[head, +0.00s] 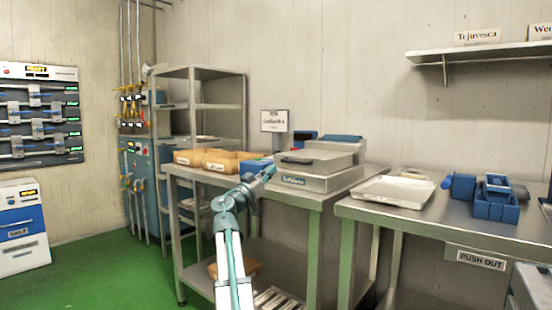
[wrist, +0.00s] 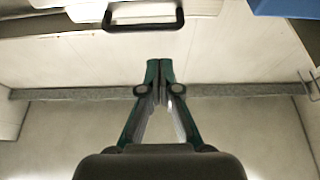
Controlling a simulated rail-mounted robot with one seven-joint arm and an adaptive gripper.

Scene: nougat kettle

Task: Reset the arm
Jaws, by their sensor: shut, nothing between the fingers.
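My gripper (head: 268,172) is at the end of my raised arm, in front of the left steel table in the head view. In the wrist view my gripper (wrist: 159,75) has its green fingers together, with nothing between them. A grey-lidded box labelled on its front (head: 315,170) stands on the left table behind my gripper. A dark handle (wrist: 143,26) on a pale surface shows beyond the fingertips in the wrist view. I cannot tell the exact gap between the fingertips and that surface.
A white tray (head: 394,192) and blue containers (head: 495,205) are on the right table (head: 450,225). A shelf rack (head: 203,105) stands behind. Green floor (head: 95,270) is clear at left.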

